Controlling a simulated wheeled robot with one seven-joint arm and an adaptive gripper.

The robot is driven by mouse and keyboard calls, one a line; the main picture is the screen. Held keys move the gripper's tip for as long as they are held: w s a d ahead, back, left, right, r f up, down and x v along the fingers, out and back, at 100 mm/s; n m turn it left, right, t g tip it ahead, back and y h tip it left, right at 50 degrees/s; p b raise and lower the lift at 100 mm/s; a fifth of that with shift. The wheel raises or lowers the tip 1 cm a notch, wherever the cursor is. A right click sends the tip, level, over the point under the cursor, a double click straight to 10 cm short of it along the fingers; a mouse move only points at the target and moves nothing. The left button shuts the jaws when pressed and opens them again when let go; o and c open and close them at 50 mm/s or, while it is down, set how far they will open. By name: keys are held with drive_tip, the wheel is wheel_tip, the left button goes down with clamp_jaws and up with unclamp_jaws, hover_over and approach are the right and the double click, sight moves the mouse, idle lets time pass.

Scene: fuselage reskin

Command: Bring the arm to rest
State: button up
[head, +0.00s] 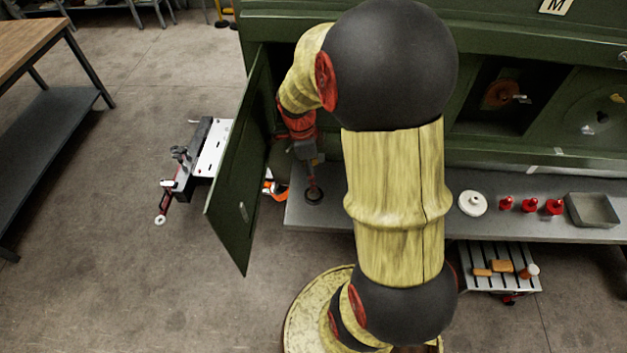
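My arm, yellow with black joints, rises from my base in the foreground and bends over toward the green fuselage side. Its far end passes behind the upper black joint and points down between the open green door (240,165) and the shelf. My gripper (310,165) is a small grey shape below the red wrist, above the left end of the grey shelf (345,222). A dark round piece (314,196) shows just under it; I cannot tell if they touch. The fingers are too small to show whether they are open or shut.
The shelf also bears a white disc (472,203), red pieces (530,205) and a grey tray (592,210). A tool cart (500,268) stands below it. A white stand (212,148) is left of the door, a workbench (45,130) far left. Floor between is clear.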

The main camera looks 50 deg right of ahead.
drive_tip(key=shift+a+r, duration=0.1)
drive_tip(key=shift+r, duration=0.85)
